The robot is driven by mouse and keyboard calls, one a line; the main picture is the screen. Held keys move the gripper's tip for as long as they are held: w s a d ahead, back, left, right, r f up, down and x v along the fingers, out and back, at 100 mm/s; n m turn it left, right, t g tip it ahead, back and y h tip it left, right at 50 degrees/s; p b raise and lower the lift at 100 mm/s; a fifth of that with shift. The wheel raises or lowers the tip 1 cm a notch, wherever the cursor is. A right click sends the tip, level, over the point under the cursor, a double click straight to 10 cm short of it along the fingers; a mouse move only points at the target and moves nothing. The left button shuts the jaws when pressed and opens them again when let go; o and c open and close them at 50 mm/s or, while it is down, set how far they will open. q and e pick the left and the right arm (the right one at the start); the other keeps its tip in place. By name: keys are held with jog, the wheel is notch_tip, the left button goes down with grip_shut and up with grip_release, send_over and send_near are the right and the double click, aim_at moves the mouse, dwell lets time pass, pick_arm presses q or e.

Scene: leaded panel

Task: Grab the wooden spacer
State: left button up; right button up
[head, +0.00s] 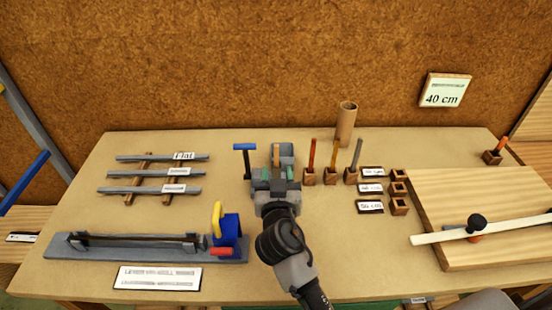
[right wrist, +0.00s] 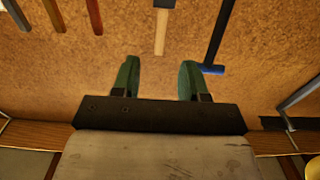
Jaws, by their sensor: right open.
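The wooden spacer seems to be the narrow light-wood piece (head: 276,154) just beyond my right gripper (head: 277,178) in the head view. The bar is apart from both fingers in that view. In the head view the gripper hides the bar's near part. My left gripper is not in view.
A blue-handled tool (head: 245,158) stands close left of the gripper. A grey block (head: 286,151) is behind it. Upright coloured sticks in wooden holders (head: 331,176) stand close to the right. A blue clamp fixture (head: 228,231) is at front left. A wooden tube (head: 346,122) stands behind.

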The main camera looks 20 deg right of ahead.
aim_at(276, 153)
jog(key=x, duration=0.2)
jog(key=shift+w+d+r+p, duration=0.1)
jog(key=shift+w+d+p, duration=0.05)
jog(key=shift+w+p, duration=0.2)
jog(key=x, duration=0.1)
jog(key=p+x, duration=0.1)
jog(key=x, duration=0.1)
jog(key=p+x, duration=0.1)
jog(key=shift+w+r, duration=0.25)
jog(key=shift+w, duration=0.15)
jog(key=shift+w+d+f, duration=0.1)
jog(key=shift+w+f, duration=0.1)
jog(key=shift+w, duration=0.1)
jog(key=shift+c, duration=0.2)
grip_shut()
